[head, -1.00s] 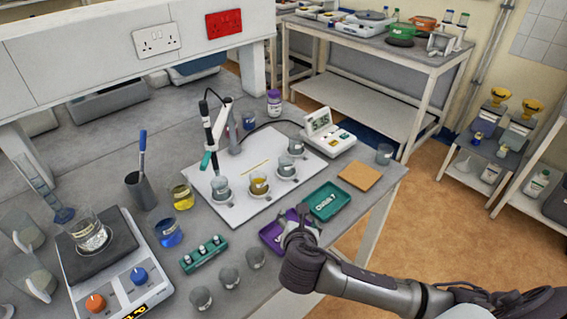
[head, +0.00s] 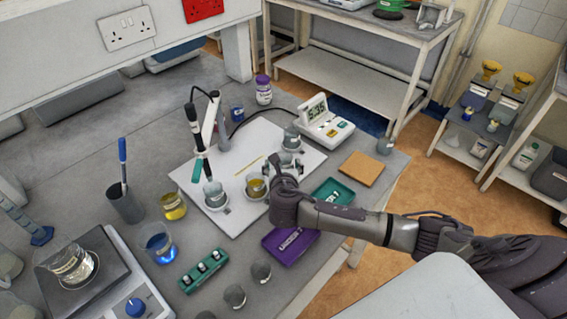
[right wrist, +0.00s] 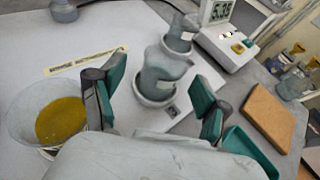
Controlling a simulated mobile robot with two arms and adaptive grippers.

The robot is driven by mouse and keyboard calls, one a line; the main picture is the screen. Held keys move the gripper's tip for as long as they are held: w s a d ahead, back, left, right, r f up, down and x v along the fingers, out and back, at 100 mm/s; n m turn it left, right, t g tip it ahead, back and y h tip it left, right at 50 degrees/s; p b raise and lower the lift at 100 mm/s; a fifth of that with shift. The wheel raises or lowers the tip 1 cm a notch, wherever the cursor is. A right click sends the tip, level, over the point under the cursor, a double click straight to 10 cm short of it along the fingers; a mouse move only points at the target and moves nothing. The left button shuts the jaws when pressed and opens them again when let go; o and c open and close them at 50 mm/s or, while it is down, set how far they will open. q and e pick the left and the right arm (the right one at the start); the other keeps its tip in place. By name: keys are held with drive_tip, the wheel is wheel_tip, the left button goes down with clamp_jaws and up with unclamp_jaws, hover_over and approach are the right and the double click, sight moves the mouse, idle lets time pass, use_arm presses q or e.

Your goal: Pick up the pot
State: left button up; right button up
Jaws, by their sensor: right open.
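Several small grey pots sit in white holders on the white board. One grey pot (right wrist: 163,78) in its holder shows in the right wrist view ahead of and between my fingers, apart from them. Another grey pot (right wrist: 182,32) stands just behind it; it also shows in the head view (head: 291,138). A pot with yellow contents (right wrist: 62,122) is to the left, beside my left-hand finger; it also shows in the head view (head: 256,186). My right gripper (head: 284,172) is open and empty over the board, partly hiding the nearest pot in the head view. My left gripper is out of view.
A purple tray (head: 288,245), a green tray (head: 335,192) and an orange-brown square (head: 362,169) lie right of the board. A meter (head: 326,122) stands behind. A probe stand (head: 199,135) and a pot (head: 214,194) are left. More grey pots (head: 261,271) stand in front.

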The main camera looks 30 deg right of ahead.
sight(284, 153)
drive_tip(key=shift+w+d+f, duration=0.15)
drive_tip(key=shift+w, duration=0.3)
drive_tip(key=shift+w+d+p, duration=0.55)
drive_tip(key=shift+w+d, duration=0.2)
drive_tip(key=shift+w, duration=0.2)
drive_tip(key=shift+x, duration=1.2)
drive_tip(key=shift+w+d+f, duration=0.15)
drive_tip(key=shift+w+f, duration=0.05)
drive_tip(key=shift+w, duration=0.05)
drive_tip(key=c, duration=1.2)
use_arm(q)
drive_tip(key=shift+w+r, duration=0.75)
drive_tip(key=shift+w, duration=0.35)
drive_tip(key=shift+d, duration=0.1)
use_arm(e)
drive_tip(key=shift+r, duration=0.1)
